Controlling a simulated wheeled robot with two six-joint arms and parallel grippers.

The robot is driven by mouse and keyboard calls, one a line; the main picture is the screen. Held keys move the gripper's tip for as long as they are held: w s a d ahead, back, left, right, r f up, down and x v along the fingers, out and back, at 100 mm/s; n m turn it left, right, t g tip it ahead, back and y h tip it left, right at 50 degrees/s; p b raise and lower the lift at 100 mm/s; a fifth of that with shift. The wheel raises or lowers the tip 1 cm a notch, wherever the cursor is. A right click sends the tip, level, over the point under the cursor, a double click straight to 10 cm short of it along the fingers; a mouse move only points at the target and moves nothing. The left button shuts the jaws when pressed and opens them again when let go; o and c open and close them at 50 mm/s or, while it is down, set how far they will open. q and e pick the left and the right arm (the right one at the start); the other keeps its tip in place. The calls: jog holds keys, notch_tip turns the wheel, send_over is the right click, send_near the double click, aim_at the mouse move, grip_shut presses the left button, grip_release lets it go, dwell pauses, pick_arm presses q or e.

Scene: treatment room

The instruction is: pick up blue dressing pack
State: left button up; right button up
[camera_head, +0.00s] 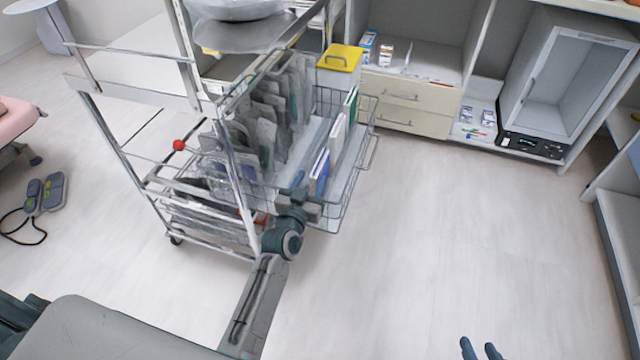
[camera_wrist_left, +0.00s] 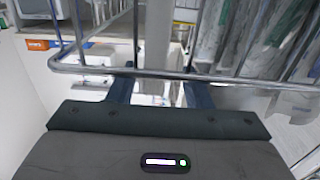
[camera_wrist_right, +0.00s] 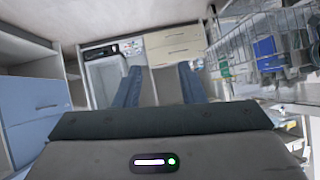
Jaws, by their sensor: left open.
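The blue dressing pack (camera_head: 320,172) stands upright in the front of the wire basket (camera_head: 333,222) on the trolley's side, beside a white pack (camera_head: 337,137). In the right wrist view a blue patch (camera_wrist_right: 265,53) shows behind the basket wires. My left gripper (camera_head: 298,186) is open at the basket's near side, just left of the blue pack. In the left wrist view its fingers (camera_wrist_left: 160,92) are apart at the basket's wire rim, with no pack clearly held; I cannot tell whether they touch the wire. My right gripper (camera_head: 482,350) is open and empty over the floor.
The metal trolley (camera_head: 190,104) holds clear and grey pouches (camera_head: 265,140) and a yellow-lidded box (camera_head: 340,60). Drawers (camera_head: 400,105) and a glass-door cabinet (camera_head: 570,85) stand behind. A foot pedal (camera_head: 45,193) lies at left. The floor at right is clear.

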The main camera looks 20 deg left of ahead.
aim_at(318, 170)
pick_arm(q)
jog(key=w, duration=0.3)
jog(key=shift+w+d+r+p, duration=0.2)
jog(key=shift+w+d+p, duration=0.1)
jog(key=shift+w+d, duration=0.1)
jog(key=shift+w+f, duration=0.1)
jog(key=shift+w, duration=0.35)
grip_shut()
